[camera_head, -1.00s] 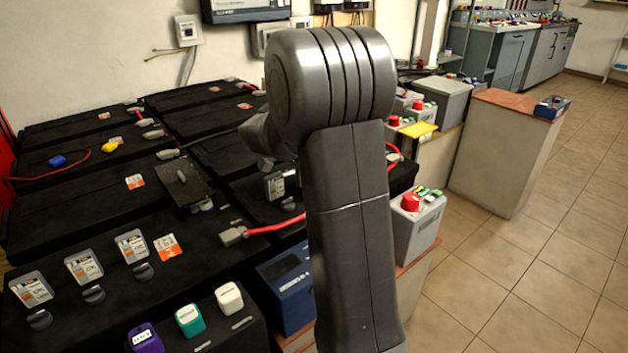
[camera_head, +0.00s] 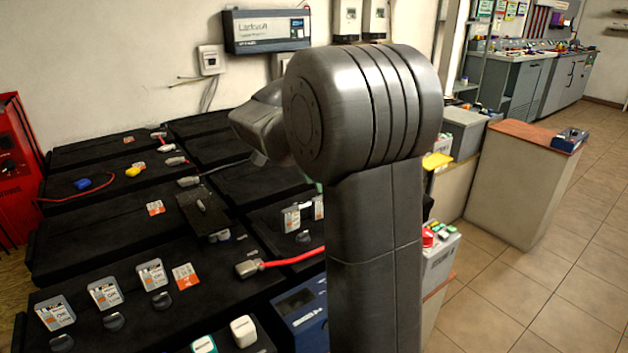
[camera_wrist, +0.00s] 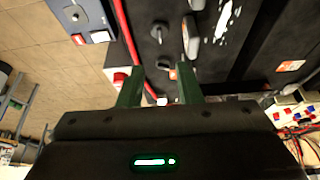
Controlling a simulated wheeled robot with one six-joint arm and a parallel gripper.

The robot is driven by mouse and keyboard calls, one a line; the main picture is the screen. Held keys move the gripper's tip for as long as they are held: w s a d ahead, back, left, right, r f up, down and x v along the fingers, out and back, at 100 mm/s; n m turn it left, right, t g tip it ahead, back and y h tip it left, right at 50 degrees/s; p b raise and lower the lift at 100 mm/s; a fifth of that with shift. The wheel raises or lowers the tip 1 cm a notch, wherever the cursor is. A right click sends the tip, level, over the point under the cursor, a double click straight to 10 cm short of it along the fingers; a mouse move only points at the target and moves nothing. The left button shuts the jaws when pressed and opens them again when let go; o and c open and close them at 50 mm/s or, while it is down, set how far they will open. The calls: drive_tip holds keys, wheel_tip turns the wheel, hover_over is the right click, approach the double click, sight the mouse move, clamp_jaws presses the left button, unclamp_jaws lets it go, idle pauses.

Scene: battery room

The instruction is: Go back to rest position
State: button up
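My arm fills the middle of the head view and hides part of the battery bank behind it. My gripper is hidden there. In the wrist view my gripper (camera_wrist: 160,90) shows two green fingers standing apart, with nothing held between them. Beyond the fingers are a red cable (camera_wrist: 126,32), dark battery tops and tiled floor.
Black batteries (camera_head: 110,225) with connectors and labels fill the left and centre. A red cabinet (camera_head: 14,165) stands at far left. A Larkson-type charger (camera_head: 266,30) hangs on the wall. A wood-topped counter (camera_head: 525,185) stands right. Tiled floor (camera_head: 540,290) is clear at right.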

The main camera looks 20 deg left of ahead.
drive_tip(key=b+x, duration=0.3)
drive_tip(key=x, duration=1.1)
drive_tip(key=shift+d+b, duration=0.1)
drive_tip(key=shift+b, duration=0.2)
drive_tip(key=shift+r, duration=0.1)
